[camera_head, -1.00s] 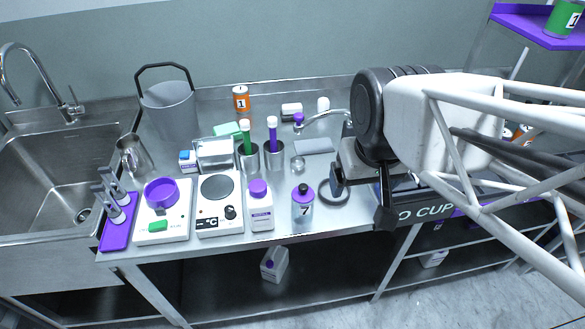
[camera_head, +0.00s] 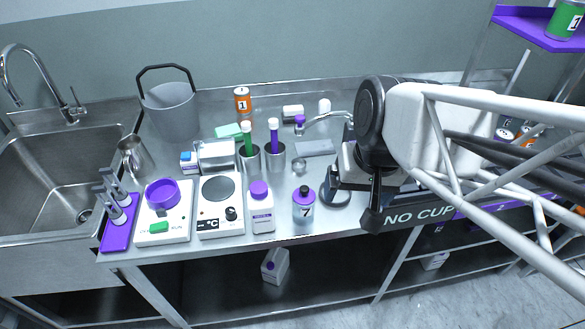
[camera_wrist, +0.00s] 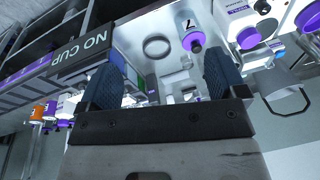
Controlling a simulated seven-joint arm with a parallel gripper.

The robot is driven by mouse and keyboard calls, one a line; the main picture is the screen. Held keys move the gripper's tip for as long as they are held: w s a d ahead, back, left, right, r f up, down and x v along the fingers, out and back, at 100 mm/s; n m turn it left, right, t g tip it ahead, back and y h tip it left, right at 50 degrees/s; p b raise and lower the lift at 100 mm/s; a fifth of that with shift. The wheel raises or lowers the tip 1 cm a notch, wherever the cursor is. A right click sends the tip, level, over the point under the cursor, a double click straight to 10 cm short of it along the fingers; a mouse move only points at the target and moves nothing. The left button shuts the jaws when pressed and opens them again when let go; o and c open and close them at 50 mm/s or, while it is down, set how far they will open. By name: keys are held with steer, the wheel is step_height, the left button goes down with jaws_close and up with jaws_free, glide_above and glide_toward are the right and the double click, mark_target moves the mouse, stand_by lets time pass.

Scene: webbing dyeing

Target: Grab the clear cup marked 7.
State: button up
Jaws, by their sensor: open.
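The cup marked 7 (camera_head: 303,208) stands upright near the front edge of the steel counter. It has a pale, see-through body with a dark 7 and a purple top with a dark centre. In the wrist view the cup (camera_wrist: 188,30) shows at the top, beyond the right finger. My gripper (camera_head: 357,192) is to the right of the cup and apart from it. In the wrist view my gripper (camera_wrist: 163,82) has its two dark fingers spread wide, with nothing held between them.
A white bottle with purple cap (camera_head: 261,208) stands close left of the cup. A hotplate (camera_head: 219,206) is further left. A "NO CUP" sign (camera_head: 419,217) is at right.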

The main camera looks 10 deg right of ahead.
step_height(320, 180, down, 5)
steer(key=w+a+m+g+y, duration=0.1)
steer(key=a+m+y, duration=0.1)
steer(key=m+y, duration=0.25)
steer(key=m+t+y, duration=0.6)
steer(key=m+t, duration=0.1)
steer(key=m, duration=1.2)
glide_toward(313, 198)
steer(key=shift+h, duration=0.25)
steer(key=shift+r+x, duration=0.2)
steer(key=shift+x, duration=2.1)
steer(key=shift+a, duration=0.25)
steer(key=shift+x, duration=1.2)
steer(key=shift+w+a+f, duration=0.1)
steer(key=shift+x, duration=2.45)
steer(key=shift+c, duration=0.3)
